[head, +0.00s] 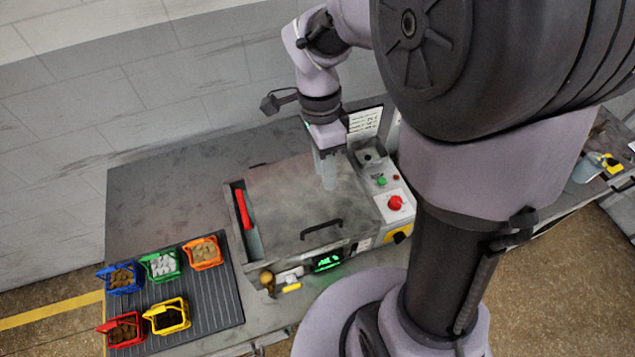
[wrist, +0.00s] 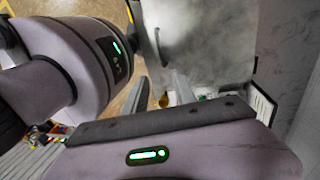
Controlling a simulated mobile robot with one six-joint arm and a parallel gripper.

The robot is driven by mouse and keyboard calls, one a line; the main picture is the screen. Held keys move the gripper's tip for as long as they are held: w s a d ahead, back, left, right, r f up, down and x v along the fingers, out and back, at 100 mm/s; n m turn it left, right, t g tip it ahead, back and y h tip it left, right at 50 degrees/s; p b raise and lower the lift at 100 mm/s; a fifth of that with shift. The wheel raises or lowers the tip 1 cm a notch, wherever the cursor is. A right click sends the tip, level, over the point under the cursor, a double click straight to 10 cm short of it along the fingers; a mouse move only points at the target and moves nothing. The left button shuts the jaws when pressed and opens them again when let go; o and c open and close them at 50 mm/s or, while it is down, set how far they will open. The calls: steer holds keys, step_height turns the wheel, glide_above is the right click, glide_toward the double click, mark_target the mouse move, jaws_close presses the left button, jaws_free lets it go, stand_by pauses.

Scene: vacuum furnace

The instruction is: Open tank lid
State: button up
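The tank is a grey box on the bench with a flat grey lid (head: 290,200) lying down over its top. A black bar handle (head: 321,229) sits near the lid's front edge; a dark curved handle (wrist: 160,45) also shows in the wrist view. My gripper (head: 329,183) points down above the lid's back right part, behind the handle and apart from it. In the wrist view its two fingers (wrist: 160,90) stand apart with nothing between them.
A control panel with a red button (head: 395,202) stands right of the lid. A red bar (head: 243,208) lies along the left side. Small coloured bins, including a blue one (head: 121,279), stand on a ribbed mat (head: 213,308) at left. The bench's back left is clear.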

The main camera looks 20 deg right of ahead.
steer(key=b, duration=0.2)
glide_above(326, 218)
steer(key=s+a, duration=0.1)
steer(key=s, duration=0.2)
step_height(326, 218, down, 16)
steer(key=shift+w+a+r, duration=0.1)
steer(key=shift+w+r, duration=0.05)
steer(key=shift+r, duration=0.1)
jaws_close()
stand_by(0.7)
